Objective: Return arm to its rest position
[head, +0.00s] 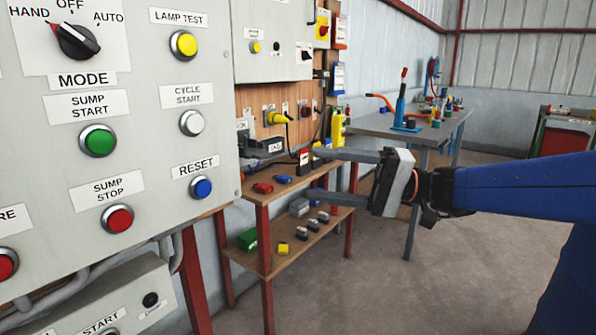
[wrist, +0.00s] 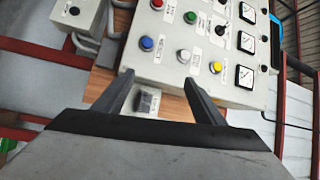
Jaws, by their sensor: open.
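My gripper (head: 335,175) is open in the head view, its two grey fingers pointing left, in front of the wooden shelves and to the right of the control panel. My blue arm reaches in from the right edge. In the wrist view my gripper (wrist: 162,98) shows two dark fingers spread apart with nothing held between them. The grey control panel (head: 150,75) stands close at the left, with its mode knob, green, red, yellow, white and blue buttons. The panel also shows in the wrist view (wrist: 160,60), turned on its side, beyond the fingertips.
A wooden shelf unit (head: 285,255) with red legs holds small coloured parts behind the fingers. A smaller grey box (head: 110,300) sits below the panel. A workbench (head: 440,125) with a blue tool stands at the back. The concrete floor (head: 350,295) below my gripper is clear.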

